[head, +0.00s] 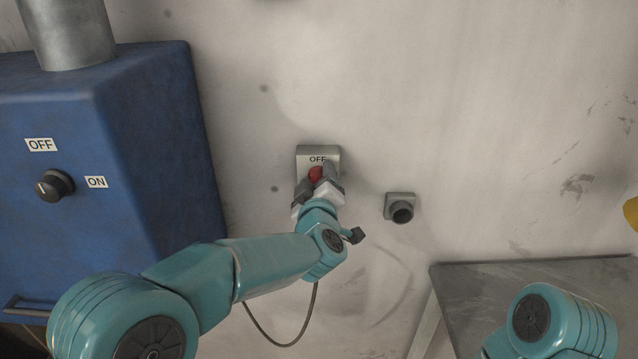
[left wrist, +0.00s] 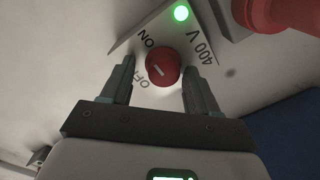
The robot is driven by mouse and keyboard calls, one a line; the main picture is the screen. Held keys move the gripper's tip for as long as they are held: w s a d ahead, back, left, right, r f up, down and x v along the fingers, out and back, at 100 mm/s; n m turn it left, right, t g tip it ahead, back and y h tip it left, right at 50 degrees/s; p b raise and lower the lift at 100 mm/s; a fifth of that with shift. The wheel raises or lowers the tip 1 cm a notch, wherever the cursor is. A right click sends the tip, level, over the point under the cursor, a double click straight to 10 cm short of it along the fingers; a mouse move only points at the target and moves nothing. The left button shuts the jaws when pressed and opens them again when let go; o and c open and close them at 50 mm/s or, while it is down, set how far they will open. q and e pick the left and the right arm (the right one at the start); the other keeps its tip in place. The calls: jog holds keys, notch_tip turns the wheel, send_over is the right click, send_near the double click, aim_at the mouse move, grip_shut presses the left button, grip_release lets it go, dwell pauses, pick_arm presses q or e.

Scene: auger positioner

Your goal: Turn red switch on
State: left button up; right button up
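The red switch (head: 316,174) is a round knob on a pale wall plate (head: 304,154) marked OFF at its top. In the left wrist view the red knob (left wrist: 163,67) carries a short white mark and sits between the words ON and OFF. I cannot tell exactly which word the mark points to. My left gripper (head: 319,180) is at the plate and partly hides it in the head view. In the left wrist view its two fingers (left wrist: 159,60) are open, one on each side of the knob, with visible gaps. My right gripper is out of view.
A green light (left wrist: 181,13) glows on the plate beside "400 V". A grey socket (head: 401,208) is on the wall to the right. A blue cabinet (head: 110,130) with a black knob (head: 54,186) stands left. A grey table (head: 535,283) is at lower right.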

pick_arm(q)
jog(key=s+b, duration=0.4)
jog(key=s, duration=1.2)
jog(key=shift+s+d, duration=0.1)
